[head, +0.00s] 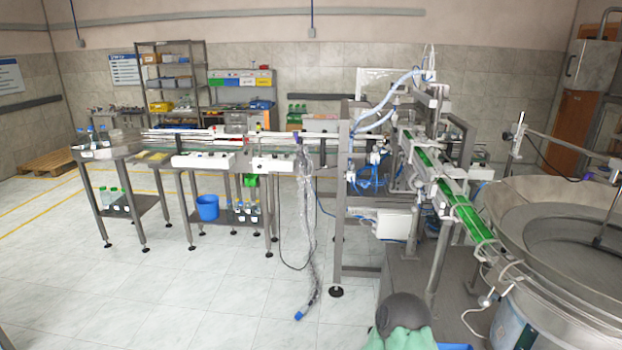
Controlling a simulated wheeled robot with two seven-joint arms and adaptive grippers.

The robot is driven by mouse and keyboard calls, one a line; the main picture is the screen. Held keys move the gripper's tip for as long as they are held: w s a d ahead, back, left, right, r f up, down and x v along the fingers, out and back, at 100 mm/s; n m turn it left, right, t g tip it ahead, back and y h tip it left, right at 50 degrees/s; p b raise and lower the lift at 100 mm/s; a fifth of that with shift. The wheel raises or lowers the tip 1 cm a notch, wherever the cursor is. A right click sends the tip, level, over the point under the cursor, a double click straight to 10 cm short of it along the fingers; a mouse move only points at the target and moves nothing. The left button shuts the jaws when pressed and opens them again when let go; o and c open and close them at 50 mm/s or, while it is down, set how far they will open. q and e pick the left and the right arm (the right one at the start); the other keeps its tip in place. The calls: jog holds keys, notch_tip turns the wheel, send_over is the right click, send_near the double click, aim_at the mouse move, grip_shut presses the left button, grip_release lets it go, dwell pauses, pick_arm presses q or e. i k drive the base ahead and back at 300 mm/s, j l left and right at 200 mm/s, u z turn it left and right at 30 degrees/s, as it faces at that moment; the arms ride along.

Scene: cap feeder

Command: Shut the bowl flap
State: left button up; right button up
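The large round metal feeder bowl (512,212) stands at the right edge of the head view and is cut off by the frame. It has a wide sloping metal wall around a darker inner part. A thin metal rod reaches over it from the upper right. I cannot make out for sure which part is the flap, or whether it is open. Neither of my grippers is in view.
A green conveyor chute (465,213) runs from the metal-framed machine towards the bowl. A long conveyor bench (205,160) stands left of centre, with a blue bucket (208,207) on its lower shelf. The tiled floor (180,295) at the front left is clear.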

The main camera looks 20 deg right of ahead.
aim_at(485, 301)
jog(key=i+j+z, duration=0.15)
jog(key=z, duration=0.3)
jog(key=i+j+z, duration=0.15)
jog(key=z, duration=0.25)
jog(key=i+j+z, duration=0.1)
jog(key=j+z, duration=0.15)
jog(key=z, duration=0.2)
jog(key=j+z, duration=0.2)
jog(key=z, duration=0.25)
jog(key=j+z, duration=0.4)
jog(key=i+j+z, duration=0.1)
jog(key=j+z, duration=0.7)
jog(key=j, duration=0.15)
jog(key=k+j+z, duration=0.1)
jog(key=j+z, duration=0.25)
jog(key=j, duration=0.15)
